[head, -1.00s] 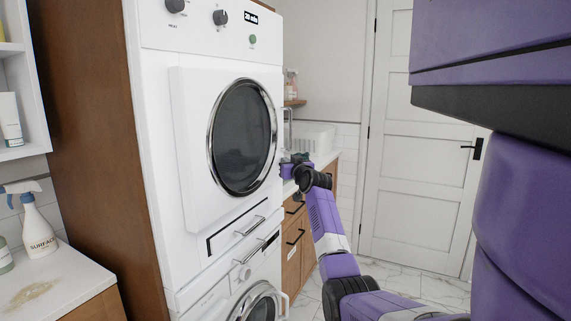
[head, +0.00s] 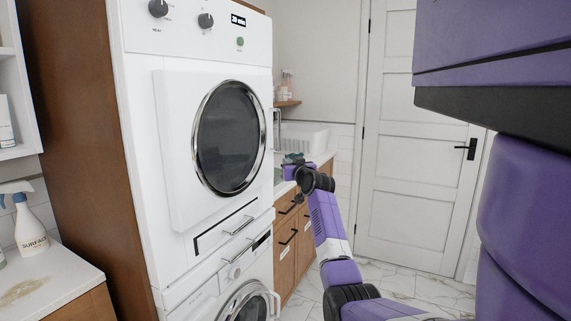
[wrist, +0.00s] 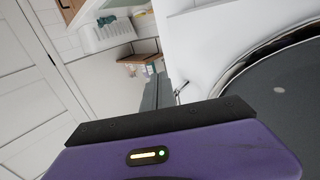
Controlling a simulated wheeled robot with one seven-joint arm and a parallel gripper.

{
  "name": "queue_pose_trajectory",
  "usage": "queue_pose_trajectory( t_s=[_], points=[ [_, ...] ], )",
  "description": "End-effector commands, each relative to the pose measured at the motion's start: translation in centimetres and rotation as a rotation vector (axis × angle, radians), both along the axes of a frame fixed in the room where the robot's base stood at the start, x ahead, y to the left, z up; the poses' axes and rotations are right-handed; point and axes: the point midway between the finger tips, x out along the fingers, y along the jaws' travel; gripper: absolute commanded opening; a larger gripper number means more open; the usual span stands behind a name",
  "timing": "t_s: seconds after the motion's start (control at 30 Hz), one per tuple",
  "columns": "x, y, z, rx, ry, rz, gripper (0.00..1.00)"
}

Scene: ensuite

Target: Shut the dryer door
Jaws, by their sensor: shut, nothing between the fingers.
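The dryer (head: 255,62) is the white upper machine of a stack. Its square white dryer door (head: 180,150) with a round, chrome-rimmed dark window stands a little proud of the front; I cannot tell whether it is fully shut. A handle (head: 277,130) shows at the door's right side. My gripper (head: 292,160) is just right of the dryer's right edge in the head view, beside the counter, shut and empty. In the wrist view the grey fingers (wrist: 155,94) are together beside the white panel, with the round window at the right.
A washer (head: 205,300) stands below the dryer. A wooden cabinet (head: 298,235) with a counter lies behind my gripper, with a white basket (head: 305,137) on it. A closed white room door (head: 412,150) is behind. A spray bottle (head: 30,225) stands at left.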

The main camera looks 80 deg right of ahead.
Motion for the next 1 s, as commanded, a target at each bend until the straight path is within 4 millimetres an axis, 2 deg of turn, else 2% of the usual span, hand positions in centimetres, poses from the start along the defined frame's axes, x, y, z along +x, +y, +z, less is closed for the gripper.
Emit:
queue_pose_trajectory(
  t_s=[0.6, 1.0],
  points=[
    [-8.1, 1.9, -0.4, 0.003, 0.002, 0.000, 0.00],
    [-8.7, 2.1, -0.3, 0.007, -0.005, 0.001, 0.00]
  ],
)
